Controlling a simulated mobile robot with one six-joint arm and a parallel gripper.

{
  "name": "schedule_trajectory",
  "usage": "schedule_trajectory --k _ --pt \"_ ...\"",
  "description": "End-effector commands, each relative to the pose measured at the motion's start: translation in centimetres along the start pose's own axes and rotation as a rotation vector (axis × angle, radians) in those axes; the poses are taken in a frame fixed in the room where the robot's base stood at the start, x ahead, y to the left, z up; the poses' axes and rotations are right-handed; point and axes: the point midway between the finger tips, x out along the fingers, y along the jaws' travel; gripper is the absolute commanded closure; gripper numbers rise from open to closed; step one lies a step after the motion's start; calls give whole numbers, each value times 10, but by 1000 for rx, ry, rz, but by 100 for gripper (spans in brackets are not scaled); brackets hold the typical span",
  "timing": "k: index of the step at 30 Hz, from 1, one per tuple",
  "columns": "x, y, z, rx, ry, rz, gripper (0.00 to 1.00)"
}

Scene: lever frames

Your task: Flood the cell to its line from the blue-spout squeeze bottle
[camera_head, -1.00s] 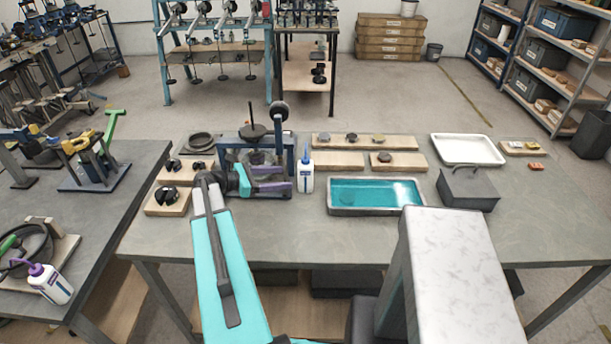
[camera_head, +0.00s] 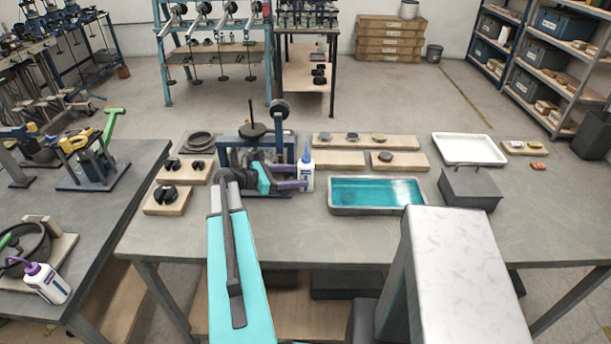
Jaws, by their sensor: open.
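The blue-spout squeeze bottle (camera_head: 307,174) stands upright on the bench, white with a dark label and a blue tip. My gripper (camera_head: 303,178) has purple fingers and is open. Its fingertips reach the bottle's left side, one farther back and one nearer; I cannot tell whether they touch it. The lever frame (camera_head: 289,143) stands just behind my gripper, with a dark disc on top and a round weight on its upright arm. The cell inside the frame is mostly hidden by my gripper and wrist, and its line cannot be made out.
A teal-filled tray (camera_head: 376,210) lies close right of the bottle. A dark lidded box (camera_head: 468,190) and a white tray (camera_head: 468,162) stand farther right. Wooden boards (camera_head: 340,160) lie behind. The bench front is clear.

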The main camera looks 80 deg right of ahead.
Motion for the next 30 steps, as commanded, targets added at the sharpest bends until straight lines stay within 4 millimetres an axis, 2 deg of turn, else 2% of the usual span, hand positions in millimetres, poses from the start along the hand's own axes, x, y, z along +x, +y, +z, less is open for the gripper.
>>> schedule_trajectory --k 15,30 --pt "37 0 0 0 -1 0 38" --pt "43 0 0 0 0 1 38"
